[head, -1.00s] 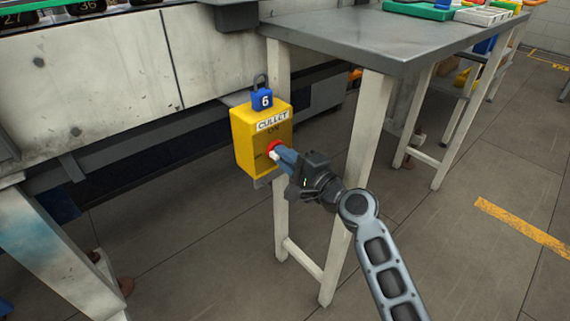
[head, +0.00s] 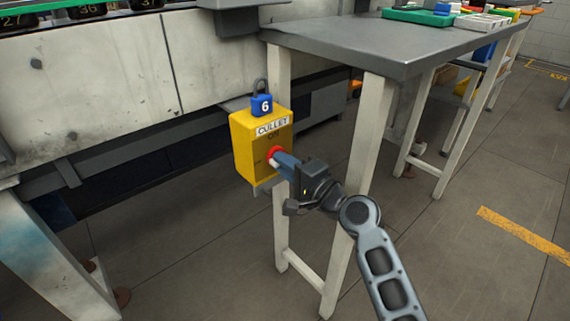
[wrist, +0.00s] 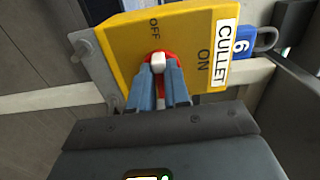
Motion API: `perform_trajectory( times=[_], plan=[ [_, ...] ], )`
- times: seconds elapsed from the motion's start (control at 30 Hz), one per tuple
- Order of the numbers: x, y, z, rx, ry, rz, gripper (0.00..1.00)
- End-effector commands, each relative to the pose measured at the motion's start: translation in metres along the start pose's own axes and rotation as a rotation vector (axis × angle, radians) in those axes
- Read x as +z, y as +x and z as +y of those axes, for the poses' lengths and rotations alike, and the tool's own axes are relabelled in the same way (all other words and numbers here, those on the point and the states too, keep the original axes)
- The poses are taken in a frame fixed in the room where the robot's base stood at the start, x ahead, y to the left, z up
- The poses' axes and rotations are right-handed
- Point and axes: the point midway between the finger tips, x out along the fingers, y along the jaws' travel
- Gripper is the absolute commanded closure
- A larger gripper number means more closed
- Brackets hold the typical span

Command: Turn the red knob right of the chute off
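The red knob (head: 276,153) is on the front of a yellow box (head: 243,148) labelled CULLET, with ON above the knob and OFF to its left. It has a white bar across it. In the wrist view the knob (wrist: 158,56) shows with its white bar lined up towards OFF (wrist: 154,28). My gripper (head: 280,160) reaches the knob from the right, and its blue-grey fingers (wrist: 160,80) sit close on both sides of the bar, shut on it. The fingers hide part of the knob.
A blue padlock marked 6 (head: 262,105) hangs on top of the box. A grey-topped table (head: 350,45) with pale legs stands just behind and right of my gripper. A pale machine panel (head: 90,80) is at left. Open floor lies at right.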

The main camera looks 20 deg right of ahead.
Motion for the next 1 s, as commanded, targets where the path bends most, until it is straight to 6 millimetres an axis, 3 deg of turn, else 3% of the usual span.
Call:
perform_trajectory(
  times=[0.23, 0.53, 1.0],
  plan=[
    [0.000, 0.000, 0.000, 0.000, 0.001, 0.000, 0.61],
    [-0.001, -0.005, 0.000, -0.001, 0.002, 0.002, 0.61],
    [-0.001, -0.071, 0.001, 0.001, 0.002, 0.002, 0.61]
  ],
)
